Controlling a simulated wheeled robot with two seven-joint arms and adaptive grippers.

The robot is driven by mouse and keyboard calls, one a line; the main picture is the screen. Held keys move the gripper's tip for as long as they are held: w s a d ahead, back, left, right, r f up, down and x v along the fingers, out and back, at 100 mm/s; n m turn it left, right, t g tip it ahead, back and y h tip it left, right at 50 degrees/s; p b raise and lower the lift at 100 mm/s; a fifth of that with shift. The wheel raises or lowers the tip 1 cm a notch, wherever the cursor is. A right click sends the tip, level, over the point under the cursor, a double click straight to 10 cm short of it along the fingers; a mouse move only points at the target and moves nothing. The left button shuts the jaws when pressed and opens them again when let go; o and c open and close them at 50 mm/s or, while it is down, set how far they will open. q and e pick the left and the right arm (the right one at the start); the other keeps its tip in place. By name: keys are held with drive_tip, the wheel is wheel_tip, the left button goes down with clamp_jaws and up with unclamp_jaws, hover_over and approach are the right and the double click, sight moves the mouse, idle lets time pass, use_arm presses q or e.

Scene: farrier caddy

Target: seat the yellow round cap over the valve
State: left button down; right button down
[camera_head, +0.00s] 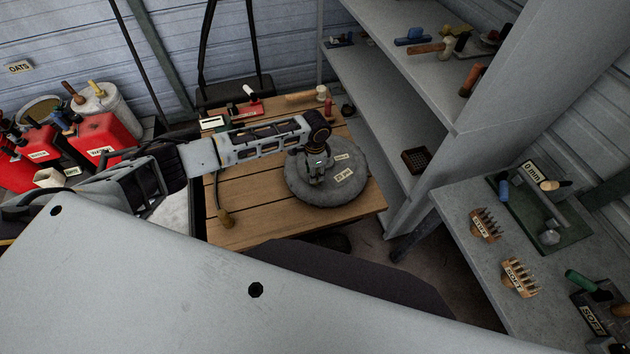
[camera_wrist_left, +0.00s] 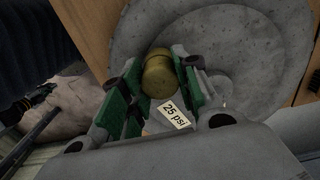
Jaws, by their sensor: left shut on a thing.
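The yellow round cap (camera_wrist_left: 158,78) shows in the left wrist view between the green-padded fingers of my left gripper (camera_wrist_left: 155,70). The left gripper is shut on it. In the head view the left gripper (camera_head: 316,178) points down over the grey round cushion-like disc (camera_head: 345,188) on the wooden table, left of its middle. The disc also fills much of the left wrist view (camera_wrist_left: 270,45) and bears a "25 psi" label (camera_wrist_left: 173,115). I cannot make out the valve; the gripper and cap may hide it. Whether the cap touches anything below is not clear. My right gripper is not in view.
Red cans (camera_head: 100,135) stand at the left. Grey shelves (camera_head: 375,90) rise close behind on the right. A grey bench (camera_head: 470,195) with brushes is at the right.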

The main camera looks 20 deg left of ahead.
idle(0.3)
use_arm(q)
drive_tip(key=c, duration=1)
unclamp_jaws()
drive_tip(key=shift+f, duration=0.1)
drive_tip(key=shift+r, duration=6.05)
